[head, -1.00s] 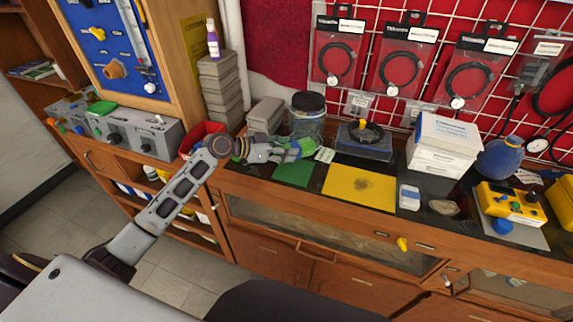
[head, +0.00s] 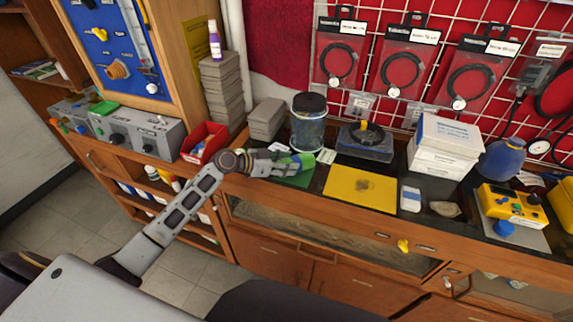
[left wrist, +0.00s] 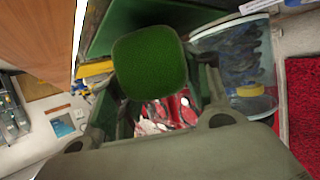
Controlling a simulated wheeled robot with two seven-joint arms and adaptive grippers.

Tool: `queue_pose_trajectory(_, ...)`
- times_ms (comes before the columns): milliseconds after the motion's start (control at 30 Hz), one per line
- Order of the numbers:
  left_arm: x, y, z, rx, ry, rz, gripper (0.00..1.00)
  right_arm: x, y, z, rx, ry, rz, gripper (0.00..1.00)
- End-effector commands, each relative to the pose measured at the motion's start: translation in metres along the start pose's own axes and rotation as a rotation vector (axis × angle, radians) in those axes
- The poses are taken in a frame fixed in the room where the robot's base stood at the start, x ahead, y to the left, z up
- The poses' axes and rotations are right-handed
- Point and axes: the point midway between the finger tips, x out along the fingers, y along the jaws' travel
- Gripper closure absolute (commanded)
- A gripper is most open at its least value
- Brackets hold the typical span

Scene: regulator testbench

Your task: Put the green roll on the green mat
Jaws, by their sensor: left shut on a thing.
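My left gripper (head: 285,164) is shut on the green roll (head: 303,161) above the bench top. In the left wrist view the end of the green roll (left wrist: 150,64) shows between the fingers. The flat green mat (head: 296,180) lies on the bench near the front edge, left of a yellow mat. The gripper and roll overlap the mat's back part in the head view and hide some of it. Whether the roll touches the mat I cannot tell. My right gripper is not in view.
A lidded clear jar (head: 308,122) stands just behind the roll. A red bin (head: 204,142) and grey blocks (head: 267,118) stand to the left. The yellow mat (head: 360,188) lies to the right, bare on top. The bench's front edge runs close to the mats.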

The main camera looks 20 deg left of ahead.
Motion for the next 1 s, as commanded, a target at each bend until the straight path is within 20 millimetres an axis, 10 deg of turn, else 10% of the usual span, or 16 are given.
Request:
queue_pose_trajectory(567, 0.003, 0.0, 0.006, 0.002, 0.002, -0.001, 0.8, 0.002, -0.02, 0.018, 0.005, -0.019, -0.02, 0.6)
queue_pose_trajectory(600, 0.003, 0.0, 0.007, 0.001, 0.001, -0.001, 0.51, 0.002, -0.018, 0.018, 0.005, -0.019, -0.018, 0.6)
queue_pose_trajectory(733, 0.003, 0.0, 0.006, 0.001, 0.001, -0.001, 0.34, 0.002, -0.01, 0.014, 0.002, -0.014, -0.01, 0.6)
queue_pose_trajectory(1000, 0.003, 0.0, 0.006, 0.001, 0.001, -0.001, 0.31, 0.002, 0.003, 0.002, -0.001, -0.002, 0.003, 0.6)
